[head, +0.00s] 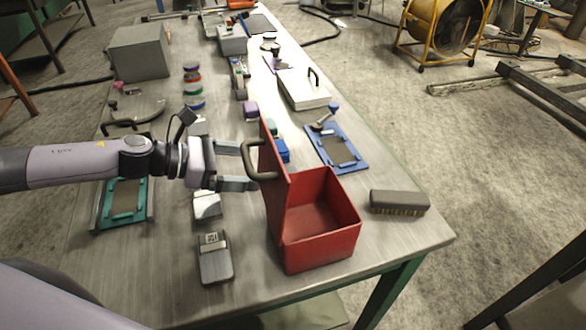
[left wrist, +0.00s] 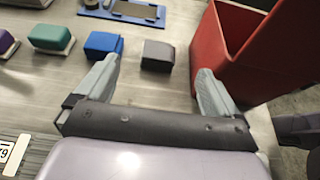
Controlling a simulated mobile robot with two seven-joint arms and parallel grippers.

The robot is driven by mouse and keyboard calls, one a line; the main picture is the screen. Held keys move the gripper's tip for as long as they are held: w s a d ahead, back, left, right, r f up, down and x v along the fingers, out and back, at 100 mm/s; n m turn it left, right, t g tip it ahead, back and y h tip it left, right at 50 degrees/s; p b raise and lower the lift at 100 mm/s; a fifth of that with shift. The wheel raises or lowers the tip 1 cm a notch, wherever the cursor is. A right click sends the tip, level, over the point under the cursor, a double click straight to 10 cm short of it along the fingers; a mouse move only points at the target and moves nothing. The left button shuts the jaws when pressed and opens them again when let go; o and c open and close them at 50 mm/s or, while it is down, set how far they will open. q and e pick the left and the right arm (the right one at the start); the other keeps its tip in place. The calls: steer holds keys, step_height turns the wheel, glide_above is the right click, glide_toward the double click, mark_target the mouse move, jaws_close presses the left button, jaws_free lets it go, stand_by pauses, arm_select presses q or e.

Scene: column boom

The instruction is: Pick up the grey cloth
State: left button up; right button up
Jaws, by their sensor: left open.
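The grey cloth (left wrist: 158,55) is a small, dark grey folded block lying on the table in the left wrist view. It lies just beyond the fingertips, within the gap between them, and nothing holds it. In the head view I cannot make it out; the red bin and my gripper cover that area. My left gripper (head: 246,166) is open and empty, its fingers pointing right towards the bin's tall side. Both fingers also show in the left wrist view (left wrist: 157,72). My right gripper is not in view.
The red bin (head: 322,240) with a handle stands close beside the left gripper; its wall is by the right finger in the wrist view (left wrist: 232,45). Blue (left wrist: 103,46), green (left wrist: 51,36) and purple (left wrist: 6,43) blocks lie left of the cloth. A brush (head: 399,202) lies near the right edge.

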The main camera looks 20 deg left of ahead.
mark_target(291, 171)
arm_select(q)
steer(key=x, duration=0.5)
steer(key=shift+s, duration=0.1)
steer(key=shift+p+x, duration=0.3)
steer(key=shift+x, duration=3)
steer(key=shift+a+f, duration=0.1)
steer(key=shift+f, duration=0.05)
steer(key=c, duration=1)
steer(key=shift+c, duration=0.2)
